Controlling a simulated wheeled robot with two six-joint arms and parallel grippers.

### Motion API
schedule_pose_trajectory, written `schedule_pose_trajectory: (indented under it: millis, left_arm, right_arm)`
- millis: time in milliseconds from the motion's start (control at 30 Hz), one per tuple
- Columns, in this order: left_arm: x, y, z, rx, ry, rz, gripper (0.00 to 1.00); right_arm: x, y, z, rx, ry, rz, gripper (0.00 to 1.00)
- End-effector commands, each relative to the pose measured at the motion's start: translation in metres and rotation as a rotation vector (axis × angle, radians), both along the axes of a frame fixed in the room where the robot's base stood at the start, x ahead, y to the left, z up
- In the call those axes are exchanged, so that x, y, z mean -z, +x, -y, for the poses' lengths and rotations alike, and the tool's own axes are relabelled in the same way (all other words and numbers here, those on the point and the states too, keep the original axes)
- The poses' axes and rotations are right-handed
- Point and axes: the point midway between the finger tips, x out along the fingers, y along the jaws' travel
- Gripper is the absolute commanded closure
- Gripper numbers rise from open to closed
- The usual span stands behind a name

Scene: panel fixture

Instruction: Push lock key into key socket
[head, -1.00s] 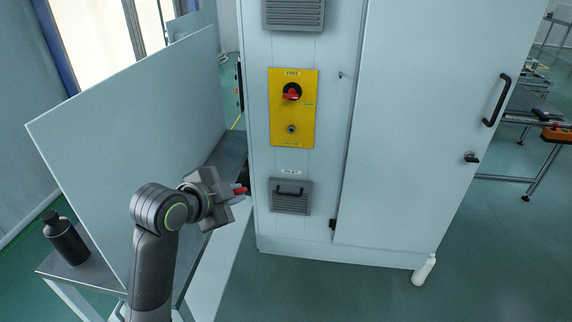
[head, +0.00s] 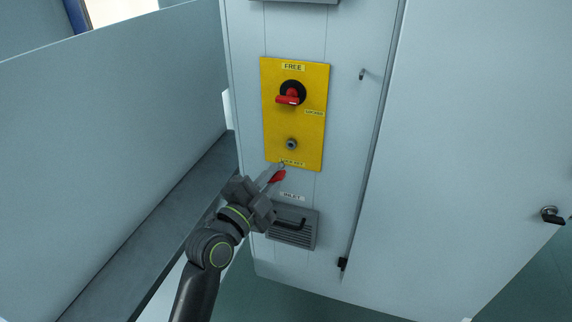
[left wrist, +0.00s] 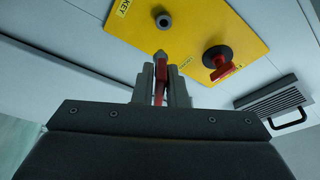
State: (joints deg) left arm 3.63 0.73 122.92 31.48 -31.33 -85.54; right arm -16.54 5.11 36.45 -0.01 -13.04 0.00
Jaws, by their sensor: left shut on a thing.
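The yellow panel (head: 315,135) is on the pale cabinet front. It carries a red rotary switch (head: 288,99) on a black base and, below it, the small round grey key socket (head: 291,144). My left gripper (head: 271,180) is just below the panel, shut on the red lock key (head: 278,176). In the left wrist view the red key (left wrist: 160,85) sits between the two fingers, its grey tip pointing toward the socket (left wrist: 164,20). The tip and socket look apart. My right gripper is not in view.
A grey vent with a black handle (head: 303,235) is below the panel, close to my left gripper. A cabinet door (head: 470,150) with a dark latch is to the right. A pale board (head: 110,105) and grey ledge (head: 175,215) are to the left.

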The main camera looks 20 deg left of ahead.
Motion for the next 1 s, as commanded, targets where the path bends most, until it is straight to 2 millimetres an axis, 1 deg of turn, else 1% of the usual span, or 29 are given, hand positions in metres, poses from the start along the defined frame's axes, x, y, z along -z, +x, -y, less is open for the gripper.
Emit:
schedule_pose_trajectory:
  millis: [33,100,267,467,533,633,1000]
  left_arm:
    - [0.000,0.000,0.000,0.001,-0.001,0.001,1.00]
    - [0.000,0.000,0.000,0.000,-0.001,0.002,1.00]
    - [0.000,0.000,0.000,0.000,0.000,0.001,1.00]
    - [0.003,-0.001,-0.001,-0.001,-0.003,0.006,1.00]
    - [0.001,0.004,-0.001,-0.001,-0.004,0.005,1.00]
    - [0.001,0.013,-0.001,0.000,-0.003,0.006,1.00]
    - [0.002,0.046,0.000,-0.001,-0.005,0.005,1.00]
  right_arm:
    - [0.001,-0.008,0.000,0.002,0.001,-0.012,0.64]
    - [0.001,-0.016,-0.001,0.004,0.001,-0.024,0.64]
    - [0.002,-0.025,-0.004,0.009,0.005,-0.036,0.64]
    - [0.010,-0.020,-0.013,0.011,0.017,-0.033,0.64]
    - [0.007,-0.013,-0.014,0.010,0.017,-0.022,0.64]
    - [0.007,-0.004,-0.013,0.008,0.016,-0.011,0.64]
    - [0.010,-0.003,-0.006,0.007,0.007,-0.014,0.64]
